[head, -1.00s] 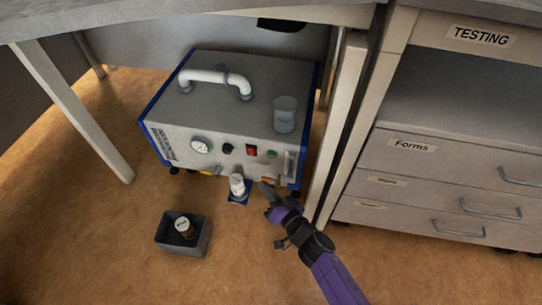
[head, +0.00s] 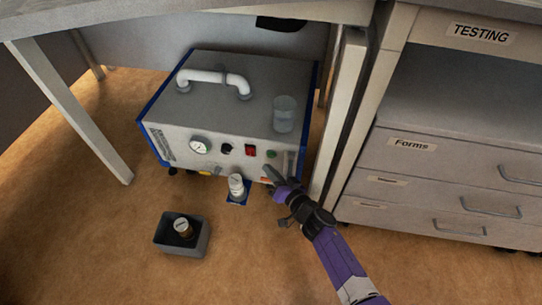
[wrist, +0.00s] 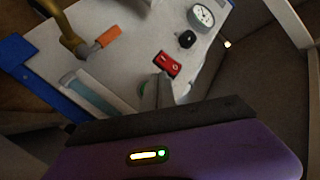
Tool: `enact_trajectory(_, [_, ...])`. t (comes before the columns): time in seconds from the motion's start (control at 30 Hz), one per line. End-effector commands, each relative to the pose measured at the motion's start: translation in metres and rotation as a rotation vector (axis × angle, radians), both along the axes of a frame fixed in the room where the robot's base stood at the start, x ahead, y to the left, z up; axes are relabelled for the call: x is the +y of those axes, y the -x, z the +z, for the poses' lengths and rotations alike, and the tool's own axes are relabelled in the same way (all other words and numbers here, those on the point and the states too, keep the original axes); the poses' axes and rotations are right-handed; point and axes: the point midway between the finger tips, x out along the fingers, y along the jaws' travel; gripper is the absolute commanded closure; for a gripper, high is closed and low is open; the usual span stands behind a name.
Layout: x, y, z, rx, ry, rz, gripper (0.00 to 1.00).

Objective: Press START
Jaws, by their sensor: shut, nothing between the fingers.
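The machine (head: 215,110) is a grey box with blue edges under the table. Its front panel carries a green button (head: 271,154), right of a red rocker switch (head: 250,149). No START lettering is readable. My gripper (head: 270,173) is shut and empty, its tip just below the green button in the head view. In the wrist view the shut fingers (wrist: 157,92) lie over the panel, below the red switch (wrist: 167,66). They partly hide the green button (wrist: 142,90). I cannot tell whether they touch it.
A gauge (head: 200,146) and black knob (head: 225,149) are farther left on the panel. A beaker (head: 284,113) stands on top. A white-capped bottle (head: 236,184) stands before the machine. A grey bin (head: 203,239) holds a brown bottle. A table leg (head: 340,115) is close on the right.

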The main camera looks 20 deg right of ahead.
Motion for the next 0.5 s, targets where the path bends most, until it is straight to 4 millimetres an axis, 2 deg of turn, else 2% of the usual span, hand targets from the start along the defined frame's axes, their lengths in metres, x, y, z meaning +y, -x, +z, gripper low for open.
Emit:
enact_trajectory(0.2, [-0.01, -0.014, 0.001, 0.0, 0.0, 0.0, 1.0])
enact_trajectory(0.5, [-0.012, -0.016, 0.001, 0.0, -0.001, 0.0, 1.0])
